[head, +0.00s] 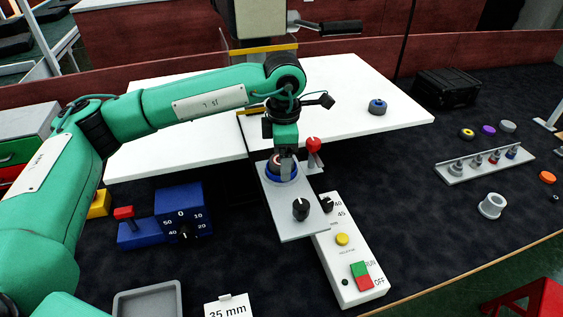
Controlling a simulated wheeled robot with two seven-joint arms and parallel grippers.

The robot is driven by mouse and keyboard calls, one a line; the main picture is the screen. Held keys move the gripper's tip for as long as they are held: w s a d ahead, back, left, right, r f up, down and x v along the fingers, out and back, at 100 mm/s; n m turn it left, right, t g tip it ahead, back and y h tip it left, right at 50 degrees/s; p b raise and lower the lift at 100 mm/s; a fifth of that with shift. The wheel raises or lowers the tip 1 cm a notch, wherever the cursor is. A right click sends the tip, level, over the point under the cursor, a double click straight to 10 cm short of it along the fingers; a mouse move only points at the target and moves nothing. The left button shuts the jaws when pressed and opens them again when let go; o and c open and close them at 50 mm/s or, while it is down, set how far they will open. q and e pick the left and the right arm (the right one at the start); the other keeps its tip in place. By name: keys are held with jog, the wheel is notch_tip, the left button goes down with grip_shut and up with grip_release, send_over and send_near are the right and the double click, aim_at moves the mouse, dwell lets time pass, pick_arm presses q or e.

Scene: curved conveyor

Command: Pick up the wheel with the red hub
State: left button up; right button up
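My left gripper (285,165) points down over a round blue holder (284,177) on a grey plate. A dark round piece with a reddish middle (274,163) shows at the holder, right beside the fingers and partly hidden by them. It may be the wheel with the red hub, but it is too small and covered to be sure. The fingers overlap it in the picture; I cannot tell whether they grip it. My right gripper is not in view.
A red-knobbed lever (313,147) stands close right of the gripper. The grey plate (283,211) carries a black knob. A white control box (349,262) lies in front. A blue wheel (377,106) sits on the white table (345,80). Small coloured wheels and a pegged rack (450,169) are at right.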

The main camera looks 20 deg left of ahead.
pick_arm(q)
jog(key=c, duration=1.1)
jog(key=shift+r, duration=0.1)
